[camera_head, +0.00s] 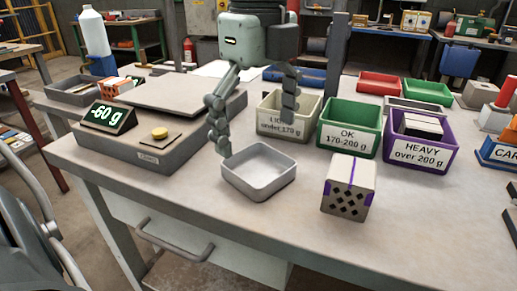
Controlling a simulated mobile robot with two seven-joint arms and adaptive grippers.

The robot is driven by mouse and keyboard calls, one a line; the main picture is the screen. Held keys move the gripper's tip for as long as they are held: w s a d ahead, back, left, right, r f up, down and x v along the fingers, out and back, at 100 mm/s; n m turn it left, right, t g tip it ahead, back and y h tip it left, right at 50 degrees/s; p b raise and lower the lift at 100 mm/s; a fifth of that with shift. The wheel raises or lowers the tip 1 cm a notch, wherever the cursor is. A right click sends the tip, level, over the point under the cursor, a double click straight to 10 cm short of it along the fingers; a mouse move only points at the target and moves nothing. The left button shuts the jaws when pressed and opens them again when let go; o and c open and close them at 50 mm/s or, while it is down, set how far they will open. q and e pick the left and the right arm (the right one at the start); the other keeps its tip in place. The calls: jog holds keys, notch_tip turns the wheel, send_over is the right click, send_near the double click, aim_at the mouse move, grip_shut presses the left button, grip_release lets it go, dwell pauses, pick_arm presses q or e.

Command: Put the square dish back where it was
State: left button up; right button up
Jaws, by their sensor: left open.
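The square dish (259,176), a shallow light-grey tray, sits empty on the table just right of the weighing scale. My left gripper (256,134) is open, pointing down, with its fingers apart at the far side of the dish. One fingertip is by the dish's left rear rim. I cannot tell whether it touches. The other finger hangs in front of the light bin. The scale's flat plate (165,92) is bare, and its display (108,116) reads -60 g. My right gripper is not in view.
Behind are a cream light bin (284,128), a green OK bin (348,139) and a purple HEAVY bin (420,155) holding something. The table's front edge is clear.

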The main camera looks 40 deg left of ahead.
pick_arm(q)
notch_tip(320, 180, up, 8)
jog(key=shift+f, duration=0.2)
dwell(0.5)
